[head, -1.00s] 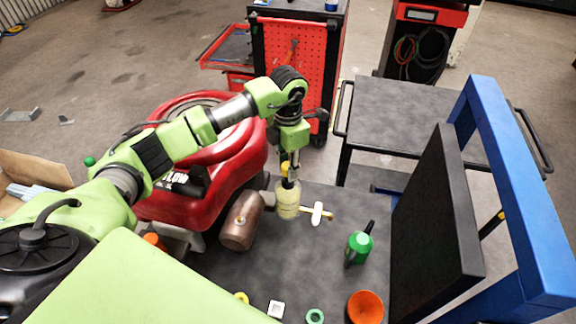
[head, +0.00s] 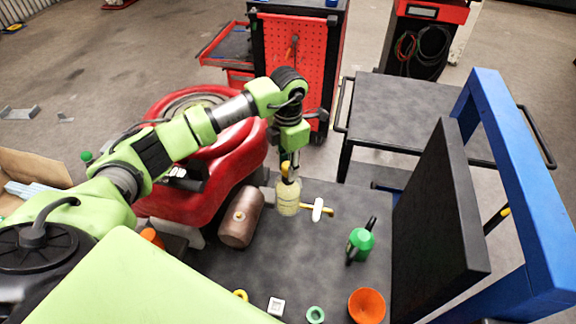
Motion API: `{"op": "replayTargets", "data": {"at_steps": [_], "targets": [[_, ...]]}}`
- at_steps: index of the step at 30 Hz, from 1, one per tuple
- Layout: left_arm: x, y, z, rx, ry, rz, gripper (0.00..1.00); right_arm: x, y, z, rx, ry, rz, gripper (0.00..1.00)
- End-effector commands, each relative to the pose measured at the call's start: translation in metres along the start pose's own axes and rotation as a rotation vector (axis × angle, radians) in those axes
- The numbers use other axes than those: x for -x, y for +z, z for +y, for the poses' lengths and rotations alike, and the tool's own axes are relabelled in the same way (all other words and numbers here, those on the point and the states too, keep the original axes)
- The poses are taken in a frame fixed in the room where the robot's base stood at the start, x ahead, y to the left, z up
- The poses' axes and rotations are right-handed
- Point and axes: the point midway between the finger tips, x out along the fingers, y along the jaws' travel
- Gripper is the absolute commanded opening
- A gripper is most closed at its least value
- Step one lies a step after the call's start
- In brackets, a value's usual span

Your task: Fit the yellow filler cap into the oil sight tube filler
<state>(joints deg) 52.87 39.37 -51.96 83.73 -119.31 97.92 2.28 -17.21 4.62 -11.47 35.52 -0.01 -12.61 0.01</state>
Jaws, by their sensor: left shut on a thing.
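My left gripper (head: 287,172) points down over the bench and is shut on the yellow filler cap (head: 287,168). Only a small part of the cap shows between the fingers. The oil sight tube (head: 287,200) is a pale, see-through yellowish cylinder standing on the dark bench right below the gripper. The cap is at the top of the tube; I cannot tell whether it is seated in the filler. My right gripper is not in view.
A brown cylinder (head: 240,217) lies left of the tube, and a white-and-yellow valve handle (head: 318,210) sits to its right. A green oil can (head: 360,243), an orange bowl (head: 366,306) and small rings stand nearer. A dark upright panel (head: 435,225) bounds the right side.

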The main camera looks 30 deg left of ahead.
Motion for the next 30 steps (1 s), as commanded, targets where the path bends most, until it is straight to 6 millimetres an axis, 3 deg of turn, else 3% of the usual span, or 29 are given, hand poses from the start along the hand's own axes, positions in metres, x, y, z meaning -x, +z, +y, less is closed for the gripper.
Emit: {"op": "replayTargets", "data": {"at_steps": [11, 12, 13, 14, 25, 30], "targets": [[-0.008, 0.0, 0.0, 0.0, 0.0, -0.001, 0.07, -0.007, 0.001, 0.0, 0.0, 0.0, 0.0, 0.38], [-0.007, 0.0, 0.0, 0.001, 0.0, -0.001, 0.35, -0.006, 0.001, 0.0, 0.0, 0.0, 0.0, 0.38], [-0.007, 0.0, 0.0, 0.0, 0.0, -0.001, 0.43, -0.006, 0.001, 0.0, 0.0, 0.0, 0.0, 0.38], [-0.007, 0.0, 0.0, 0.0, 0.0, -0.001, 0.44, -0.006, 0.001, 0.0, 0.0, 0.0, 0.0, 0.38], [-0.004, 0.0, 0.0, 0.0, 0.001, -0.001, 0.44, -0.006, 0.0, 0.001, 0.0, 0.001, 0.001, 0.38], [0.019, 0.001, 0.001, -0.001, 0.002, -0.004, 0.44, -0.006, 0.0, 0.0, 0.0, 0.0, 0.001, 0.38]]}}
